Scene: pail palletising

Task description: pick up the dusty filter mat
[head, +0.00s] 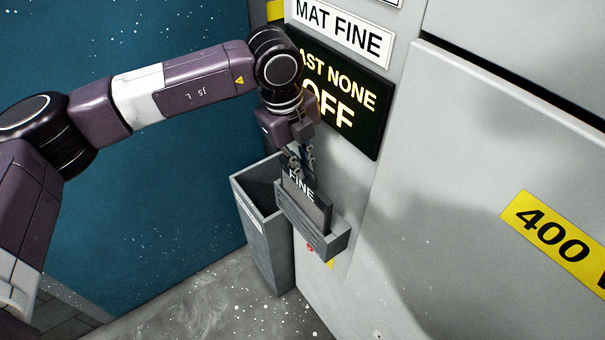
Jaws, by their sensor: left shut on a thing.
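A dark grey flat mat (312,202) with the white word FINE at its top stands upright in a small grey open holder (318,232) on the cabinet front. I take it for the filter mat; dust on it is too small to tell. My left gripper (301,170) comes down from above and is shut on the mat's top edge, partly covering it. The mat's lower part is hidden behind the holder's front wall. My right gripper is not in view.
A tall grey open bin (268,235) stands on the floor just left of the holder. The pale cabinet (450,200) fills the right. A dark sign (345,95) reading OFF is behind my left wrist. A blue wall (140,190) is at left.

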